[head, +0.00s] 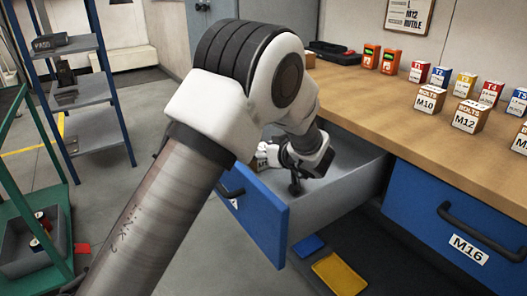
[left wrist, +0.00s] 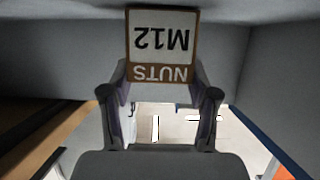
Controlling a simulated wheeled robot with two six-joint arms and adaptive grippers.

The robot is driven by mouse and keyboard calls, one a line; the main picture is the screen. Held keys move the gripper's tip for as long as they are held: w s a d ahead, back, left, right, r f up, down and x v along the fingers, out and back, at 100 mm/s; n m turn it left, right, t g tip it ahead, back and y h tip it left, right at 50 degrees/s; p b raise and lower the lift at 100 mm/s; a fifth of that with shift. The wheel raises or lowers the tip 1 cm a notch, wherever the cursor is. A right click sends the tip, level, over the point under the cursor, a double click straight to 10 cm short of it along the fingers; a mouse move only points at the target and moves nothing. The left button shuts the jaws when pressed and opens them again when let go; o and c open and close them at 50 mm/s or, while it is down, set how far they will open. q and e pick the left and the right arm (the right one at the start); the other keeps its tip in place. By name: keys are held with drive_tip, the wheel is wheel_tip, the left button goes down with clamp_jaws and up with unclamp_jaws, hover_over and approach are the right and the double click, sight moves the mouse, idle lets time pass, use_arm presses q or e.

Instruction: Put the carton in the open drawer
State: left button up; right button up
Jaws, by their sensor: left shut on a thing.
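The carton (left wrist: 160,45), brown with a white label reading NUTS M12, shows upside down in the left wrist view. My left gripper (head: 295,168) is shut on it, with one finger on each side (left wrist: 160,78). The open drawer has a blue front (head: 262,222) and grey walls (head: 345,195). In the head view the gripper is over the drawer, close behind its front. Grey surfaces surround the carton in the left wrist view. My arm mostly hides the carton in the head view, and I cannot tell whether it touches the drawer floor. My right gripper is not in view.
The wooden bench top (head: 390,110) holds several labelled cartons, including BOLTS M10 (head: 430,99), and two orange devices (head: 380,58). A shut blue drawer marked M16 (head: 465,235) is at the right. A yellow tray (head: 338,274) lies below. A shelf rack (head: 85,95) stands left.

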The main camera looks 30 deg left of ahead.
use_arm(q)
drive_tip(key=o, duration=1.6)
drive_tip(key=shift+f, duration=0.15)
drive_tip(key=v, duration=0.2)
drive_tip(key=p+v, duration=0.1)
drive_tip(key=v, duration=0.2)
drive_tip(key=p+v, duration=0.1)
drive_tip(key=v, duration=0.1)
drive_tip(key=shift+d+r, duration=0.1)
drive_tip(key=shift+r, duration=0.3)
drive_tip(key=shift+s+d, duration=0.1)
drive_tip(key=shift+d, duration=0.05)
drive_tip(key=shift+f, duration=0.1)
